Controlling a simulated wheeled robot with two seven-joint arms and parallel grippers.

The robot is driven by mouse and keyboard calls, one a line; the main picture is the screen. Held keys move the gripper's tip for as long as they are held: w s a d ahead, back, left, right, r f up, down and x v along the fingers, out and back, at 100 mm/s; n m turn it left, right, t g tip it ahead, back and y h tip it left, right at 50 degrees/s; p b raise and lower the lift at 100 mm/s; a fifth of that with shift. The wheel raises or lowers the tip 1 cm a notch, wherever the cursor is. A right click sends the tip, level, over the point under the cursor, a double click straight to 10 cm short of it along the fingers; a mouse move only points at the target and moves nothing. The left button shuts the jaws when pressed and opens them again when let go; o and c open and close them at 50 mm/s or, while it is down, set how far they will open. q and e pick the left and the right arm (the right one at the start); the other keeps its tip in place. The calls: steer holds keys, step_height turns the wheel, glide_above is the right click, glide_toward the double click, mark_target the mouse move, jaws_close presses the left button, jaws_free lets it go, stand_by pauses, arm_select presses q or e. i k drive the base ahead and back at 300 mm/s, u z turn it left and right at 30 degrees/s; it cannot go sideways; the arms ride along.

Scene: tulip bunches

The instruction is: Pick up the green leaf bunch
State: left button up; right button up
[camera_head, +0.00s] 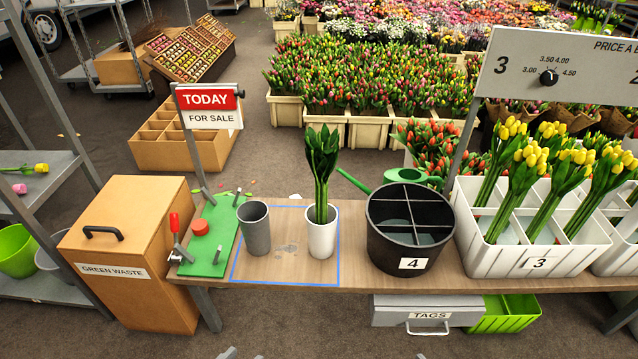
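The green leaf bunch (321,160) stands upright in a white pot (321,239) on the wooden bench (350,277). Its broad dark leaves spread at the top and its bare stems run down into the pot; the lower ends are hidden inside. Small grey tips of my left gripper (229,353) and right gripper (420,356) just show at the bottom edge, well in front of the bench and apart from the bunch. Too little shows to tell whether either is open or shut.
A grey pot (254,238) stands left of the white pot inside a blue outline. The black divided bucket (408,255) stands close on the right, with a green watering can (405,176) behind it. A sign (209,106) rises at the back left.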

mark_target(322, 158)
steer(key=u, duration=1.35)
steer(key=i, duration=1)
steer(key=z, duration=0.9)
